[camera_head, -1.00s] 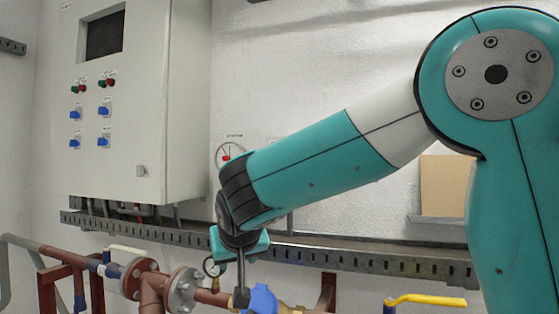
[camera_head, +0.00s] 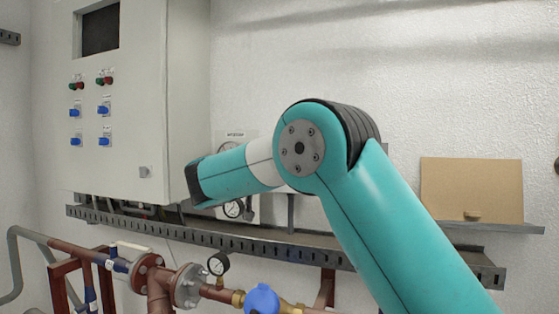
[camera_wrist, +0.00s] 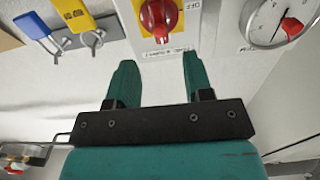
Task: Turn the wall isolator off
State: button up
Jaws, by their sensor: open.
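The wall isolator shows in the wrist view as a red rotary knob (camera_wrist: 160,17) on a yellow plate (camera_wrist: 147,50), cut by the top edge. An "OFF" label sits beside the knob, on its right in the picture. My gripper (camera_wrist: 157,62) is open and empty. Its two teal fingers point toward the plate, with the knob beyond the gap between them and apart from both tips. In the head view my arm hides the isolator, and my gripper cannot be seen behind it.
A dial gauge with a red pointer (camera_wrist: 278,20) is right of the isolator in the wrist view; blue (camera_wrist: 32,25) and yellow (camera_wrist: 74,15) padlocks hang left.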

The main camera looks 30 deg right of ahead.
jog(key=shift+p+x, duration=1.65)
jog(key=shift+x, duration=2.35)
grip_shut()
